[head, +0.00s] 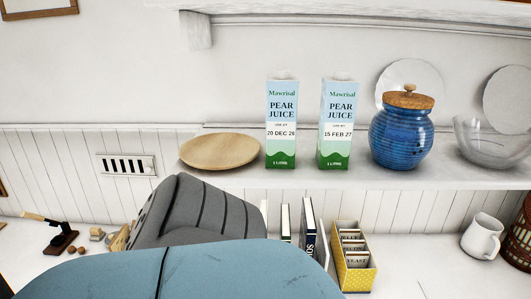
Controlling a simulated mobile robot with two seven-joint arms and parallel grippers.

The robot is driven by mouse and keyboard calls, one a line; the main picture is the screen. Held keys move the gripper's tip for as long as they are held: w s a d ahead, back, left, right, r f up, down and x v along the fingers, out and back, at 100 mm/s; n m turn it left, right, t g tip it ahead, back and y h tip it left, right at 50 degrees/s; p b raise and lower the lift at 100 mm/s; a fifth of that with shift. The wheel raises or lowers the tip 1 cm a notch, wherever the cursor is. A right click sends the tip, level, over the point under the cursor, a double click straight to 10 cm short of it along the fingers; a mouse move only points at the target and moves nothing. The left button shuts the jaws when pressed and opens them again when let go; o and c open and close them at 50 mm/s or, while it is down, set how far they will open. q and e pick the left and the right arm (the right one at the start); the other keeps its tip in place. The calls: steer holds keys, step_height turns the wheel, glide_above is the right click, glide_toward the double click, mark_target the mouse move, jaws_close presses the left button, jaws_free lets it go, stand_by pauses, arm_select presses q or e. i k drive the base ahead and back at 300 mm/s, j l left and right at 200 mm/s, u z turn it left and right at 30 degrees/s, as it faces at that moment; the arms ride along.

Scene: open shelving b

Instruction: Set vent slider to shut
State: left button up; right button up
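The vent (126,164) is a pale rectangular plate on the white panelled wall at the left, just below the shelf level. Its several slots show dark, so they look open. A slider knob on it is too small to make out for certain. Neither of my grippers can be made out in the head view. Large rounded teal and grey forms, which may be parts of my own arm, cover the lower middle, to the right of and below the vent, and do not overlap it.
The shelf (450,178) holds a wooden plate (220,151), two juice cartons (281,125) (338,125), a blue jar (402,135) and a glass bowl (490,143). Below stand books (308,228), a yellow box (356,275) and a white jug (482,236). A dark stand (62,242) is lower left.

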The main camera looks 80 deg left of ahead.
mark_target(148, 164)
steer(key=u, duration=3.5)
